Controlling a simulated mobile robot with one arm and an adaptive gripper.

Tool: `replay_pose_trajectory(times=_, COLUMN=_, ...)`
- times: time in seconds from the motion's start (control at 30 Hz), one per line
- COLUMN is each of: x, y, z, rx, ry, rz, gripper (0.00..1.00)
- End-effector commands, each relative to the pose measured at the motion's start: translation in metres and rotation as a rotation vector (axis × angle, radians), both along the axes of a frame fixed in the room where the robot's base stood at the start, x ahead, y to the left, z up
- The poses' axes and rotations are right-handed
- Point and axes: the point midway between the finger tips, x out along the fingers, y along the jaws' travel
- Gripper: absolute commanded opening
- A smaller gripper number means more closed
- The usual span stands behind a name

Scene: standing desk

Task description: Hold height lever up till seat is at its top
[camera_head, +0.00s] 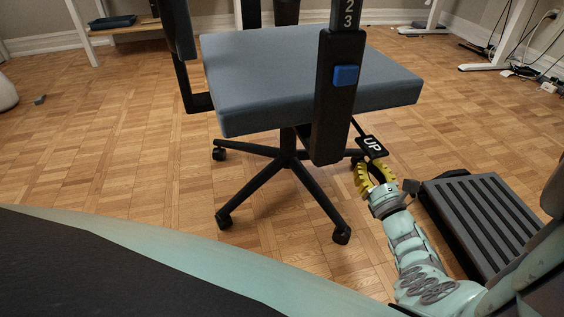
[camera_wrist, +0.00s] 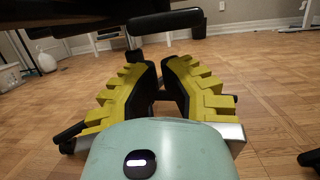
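The office chair's blue-grey seat (camera_head: 290,75) stands on a black five-star base. The height lever (camera_head: 372,146) is a black paddle marked "UP", sticking out below the seat's right side. In the wrist view the lever (camera_wrist: 166,21) shows as a dark bar beyond and above my fingertips. My gripper (camera_head: 369,164), with yellow ribbed fingers, is just below the lever in the head view. In the wrist view my gripper (camera_wrist: 157,66) has a narrow gap between its fingers, with nothing between them.
A black armrest post (camera_head: 335,110) with a blue button (camera_head: 346,75) stands beside the seat, close to the lever. A dark slatted footrest (camera_head: 483,220) lies right of my arm. Open wood floor lies left of the chair.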

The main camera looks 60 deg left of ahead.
Motion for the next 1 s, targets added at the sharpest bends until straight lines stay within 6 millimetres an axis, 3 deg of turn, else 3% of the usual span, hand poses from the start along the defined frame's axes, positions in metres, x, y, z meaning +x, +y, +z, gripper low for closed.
replay_pose_trajectory(times=0.33, x=-0.002, y=0.001, z=0.014, rx=-0.001, ry=0.0, rz=0.005, gripper=0.0)
replay_pose_trajectory(times=0.8, x=-0.001, y=0.001, z=0.016, rx=-0.003, ry=0.001, rz=0.004, gripper=0.0)
replay_pose_trajectory(times=1.0, x=0.0, y=0.0, z=0.028, rx=-0.047, ry=0.016, rz=0.002, gripper=0.0)
